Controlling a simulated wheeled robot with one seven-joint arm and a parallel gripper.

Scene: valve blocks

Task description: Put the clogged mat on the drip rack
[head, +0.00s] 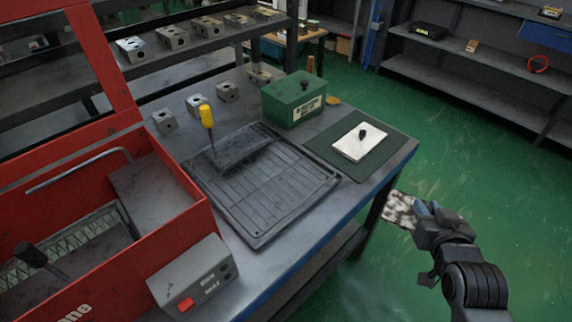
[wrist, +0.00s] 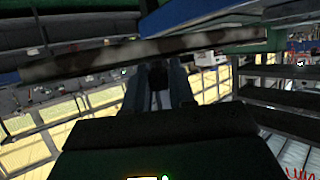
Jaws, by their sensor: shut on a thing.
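My gripper (head: 422,216) is out over the green floor, to the right of the bench's front corner. It is shut on the clogged mat (head: 399,209), a small pale sheet with brown blotches. In the wrist view the mat (wrist: 120,58) shows nearly edge-on as a long stained strip across the gripper's fingers (wrist: 158,82). A black ribbed tray, which looks like the drip rack (head: 285,192), lies on the bench to the left of my gripper. A dark slab (head: 240,147) lies at its back left, with a yellow-handled tool (head: 207,117) upright beside it.
A white plate with a black knob (head: 352,148) lies on a dark green mat (head: 325,152) at the bench's right. A green box (head: 293,99) stands behind the tray. A red machine (head: 170,190) and a grey switch box (head: 192,278) stand left. Metal blocks (head: 228,91) line the back.

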